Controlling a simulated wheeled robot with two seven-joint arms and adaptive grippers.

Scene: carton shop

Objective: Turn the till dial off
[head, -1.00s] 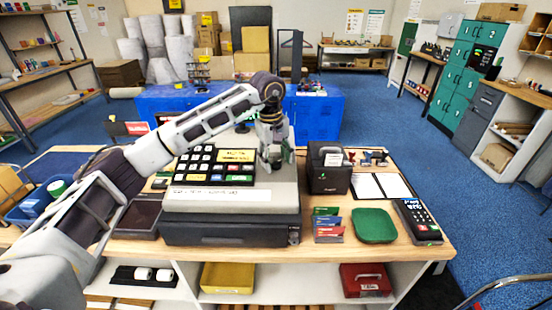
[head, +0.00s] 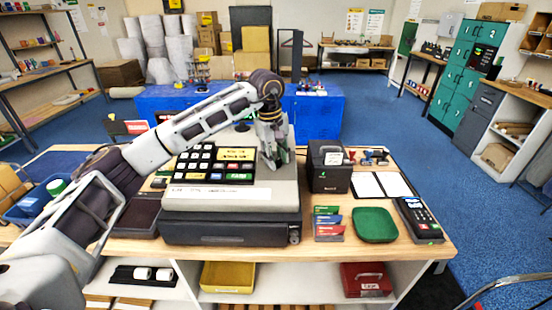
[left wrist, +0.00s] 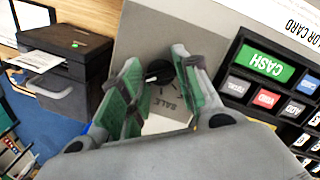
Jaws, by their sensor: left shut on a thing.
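The grey till (head: 230,203) stands on the wooden counter, with black and white keys and a drawer front below. My left gripper (head: 276,163) points down at the right part of the till's top, and hides the dial in the head view. In the left wrist view, the black till dial (left wrist: 159,71) shows between the green-padded fingers of my left gripper (left wrist: 160,78). The gripper is shut on it. Part of a "SALE" mark shows on the plate beside the dial; the other marks and the dial's exact setting cannot be read. My right gripper is not in view.
A black printer box (head: 328,168) stands close to the right of the till. Cards (head: 328,224), a green tray (head: 374,225) and a card terminal (head: 419,219) lie further right on the counter (head: 385,258). A green "CASH" key (left wrist: 264,61) is near the gripper.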

